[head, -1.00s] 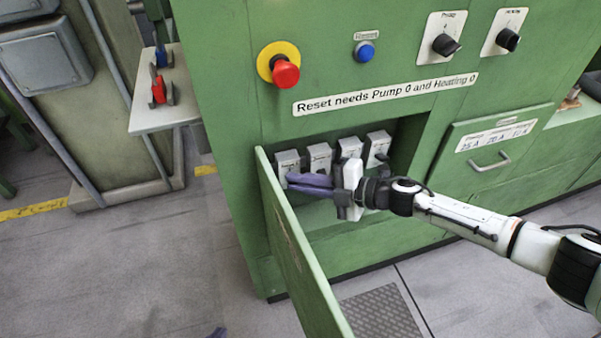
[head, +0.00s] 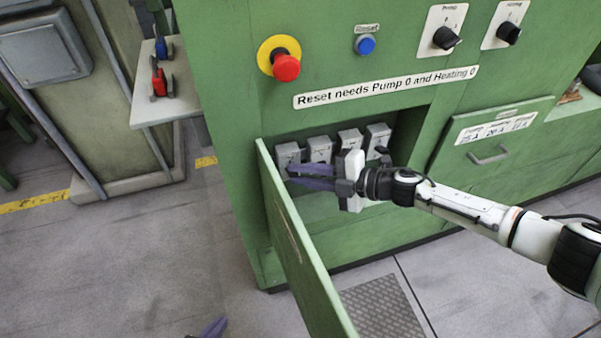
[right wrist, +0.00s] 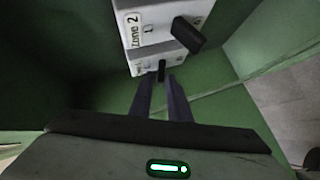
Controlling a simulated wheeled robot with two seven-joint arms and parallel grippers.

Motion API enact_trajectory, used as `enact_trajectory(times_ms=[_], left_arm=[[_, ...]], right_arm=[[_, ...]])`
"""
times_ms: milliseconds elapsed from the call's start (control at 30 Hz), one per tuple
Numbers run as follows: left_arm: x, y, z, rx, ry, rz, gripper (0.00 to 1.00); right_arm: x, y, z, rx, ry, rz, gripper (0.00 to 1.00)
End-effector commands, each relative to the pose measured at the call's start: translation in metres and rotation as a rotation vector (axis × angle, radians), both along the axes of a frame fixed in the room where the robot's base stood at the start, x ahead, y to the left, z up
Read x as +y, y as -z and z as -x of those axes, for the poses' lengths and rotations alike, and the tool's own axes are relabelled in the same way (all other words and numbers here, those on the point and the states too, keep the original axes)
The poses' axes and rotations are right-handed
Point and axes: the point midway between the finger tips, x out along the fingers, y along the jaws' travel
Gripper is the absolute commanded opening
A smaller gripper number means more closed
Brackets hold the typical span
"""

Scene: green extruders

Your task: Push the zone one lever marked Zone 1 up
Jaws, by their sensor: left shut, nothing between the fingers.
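Four-sided grey switch boxes stand in a row in the cabinet's open recess; the leftmost box (head: 288,155) is partly behind my right gripper. In the right wrist view, the nearer box (right wrist: 150,22) is marked Zone 2, with a black lever (right wrist: 188,35). Beyond it is another box (right wrist: 143,67), its label too small to read, with a black lever (right wrist: 161,70). My right gripper (head: 290,175) points left in front of the row. Its fingers (right wrist: 160,84) are apart, with that farther lever showing between the tips; contact is unclear. My left gripper (head: 213,327) is shut, low at the bottom edge.
An open green door (head: 299,245) stands left of the recess, close to my right fingertips. Above are a red emergency button (head: 286,67), a blue reset button (head: 366,45) and two black knobs.

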Motion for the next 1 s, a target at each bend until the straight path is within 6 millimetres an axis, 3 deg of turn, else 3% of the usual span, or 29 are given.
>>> enact_trajectory(times_ms=[500, 1000], left_arm=[[0.000, -0.002, 0.000, -0.001, 0.001, 0.001, 0.00], [0.000, -0.002, 0.000, 0.000, 0.000, 0.000, 0.00]], right_arm=[[-0.076, -0.025, 0.039, 0.003, 0.002, 0.002, 0.16], [-0.084, -0.029, 0.043, 0.001, 0.001, 0.000, 0.16]])
